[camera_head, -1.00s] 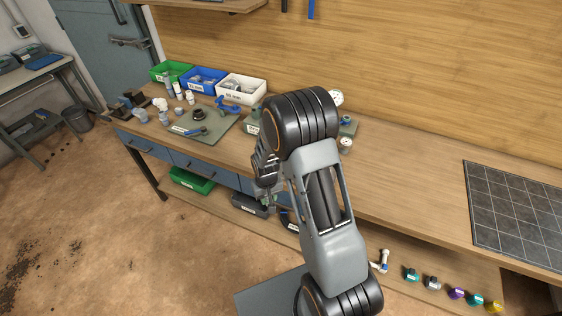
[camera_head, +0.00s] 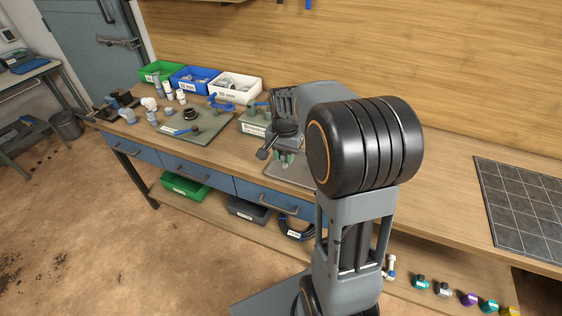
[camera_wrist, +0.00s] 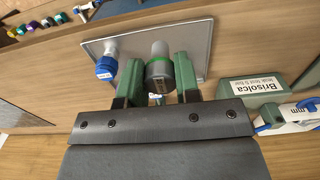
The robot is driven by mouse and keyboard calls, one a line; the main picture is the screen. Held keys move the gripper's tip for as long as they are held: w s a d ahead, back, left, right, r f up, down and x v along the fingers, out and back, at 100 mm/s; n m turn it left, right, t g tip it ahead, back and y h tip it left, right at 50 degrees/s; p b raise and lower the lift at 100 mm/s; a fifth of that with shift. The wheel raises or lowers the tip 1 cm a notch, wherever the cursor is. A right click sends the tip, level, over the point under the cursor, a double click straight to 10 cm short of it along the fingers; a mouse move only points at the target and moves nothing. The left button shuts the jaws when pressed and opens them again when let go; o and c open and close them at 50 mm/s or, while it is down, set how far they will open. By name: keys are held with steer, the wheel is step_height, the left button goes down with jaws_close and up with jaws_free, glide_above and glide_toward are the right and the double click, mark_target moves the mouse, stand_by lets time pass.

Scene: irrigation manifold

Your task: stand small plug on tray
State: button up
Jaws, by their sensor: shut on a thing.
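My gripper (camera_head: 287,160) is over the bench, above the tray (camera_head: 273,177). I cannot tell whether the plug touches the tray. In the head view my arm hides much of the tray.
A green-grey labelled box (camera_wrist: 250,90) is close to the right of the tray; it also shows in the head view (camera_head: 254,125). Green, blue and white bins (camera_head: 236,88) line the back. A mat (camera_head: 203,139) with parts lies left. A dark grid mat (camera_head: 525,205) is far right.

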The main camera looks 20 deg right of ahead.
steer(key=w+f, duration=0.2)
steer(key=w+d+f, duration=0.1)
steer(key=w+f, duration=0.1)
steer(key=w+d+f+p, duration=0.1)
steer(key=w, duration=0.1)
steer(key=shift+w+d+f, duration=0.1)
steer(key=shift+w+f, duration=0.1)
steer(key=shift+f, duration=0.2)
steer(key=shift+w+d+f, duration=0.15)
steer(key=shift+w+f, duration=0.4)
steer(key=shift+f, duration=0.15)
steer(key=shift+f+p, duration=0.3)
steer(key=shift+f, duration=1.25)
steer(key=shift+f, duration=0.1)
steer(key=shift+f, duration=0.15)
steer(key=o, duration=1)
